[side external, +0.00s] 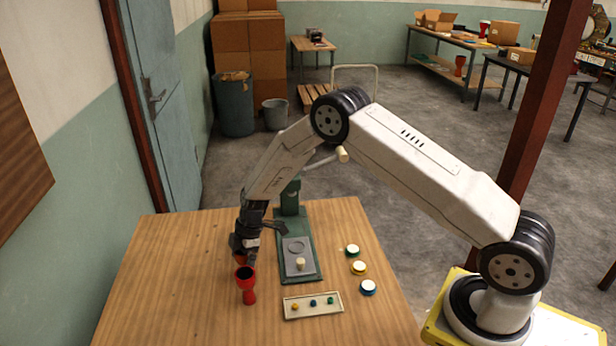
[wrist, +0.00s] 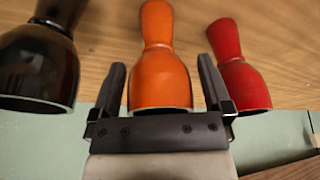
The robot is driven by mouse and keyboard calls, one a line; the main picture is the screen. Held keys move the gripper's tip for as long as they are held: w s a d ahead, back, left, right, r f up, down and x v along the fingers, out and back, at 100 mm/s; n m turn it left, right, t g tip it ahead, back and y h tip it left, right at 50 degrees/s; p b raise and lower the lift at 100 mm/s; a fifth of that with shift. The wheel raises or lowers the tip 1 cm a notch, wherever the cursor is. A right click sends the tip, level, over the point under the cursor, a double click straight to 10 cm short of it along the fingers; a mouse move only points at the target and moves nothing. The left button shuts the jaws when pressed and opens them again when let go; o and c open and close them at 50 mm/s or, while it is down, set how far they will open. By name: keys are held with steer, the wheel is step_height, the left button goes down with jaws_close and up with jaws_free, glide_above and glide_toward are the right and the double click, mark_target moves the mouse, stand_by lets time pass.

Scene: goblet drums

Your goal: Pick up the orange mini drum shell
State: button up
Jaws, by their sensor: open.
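The orange mini drum shell (wrist: 160,65) is in the middle of the wrist view, its wide bowl towards my gripper. My gripper (wrist: 162,78) is open, with one finger on each side of the orange shell in that view and gaps showing on both sides. How far the fingers reach along it is hard to tell. In the side view my gripper (side external: 250,254) is low over the table and hides most of the orange shell (side external: 236,243). A red shell (wrist: 240,75) is close to the right finger; it stands upright in the side view (side external: 247,287).
A black shell (wrist: 40,60) is left of the orange one. On the wooden table (side external: 165,285) are a green press (side external: 314,264), a tray (side external: 300,313) with small coloured pieces, and three round drum heads (side external: 359,267). The table's left front is bare.

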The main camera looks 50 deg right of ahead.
steer(key=c, duration=1.2)
steer(key=shift+r, duration=1.65)
steer(key=shift+s+d+r, duration=0.1)
steer(key=shift+s+r, duration=1.5)
steer(key=shift+s, duration=0.75)
steer(key=shift+s+d+r, duration=0.15)
steer(key=shift+s+r, duration=1.5)
steer(key=shift+s, duration=0.65)
steer(key=shift+s+d+r, duration=0.1)
steer(key=shift+s+r, duration=1.5)
steer(key=shift+s, duration=0.75)
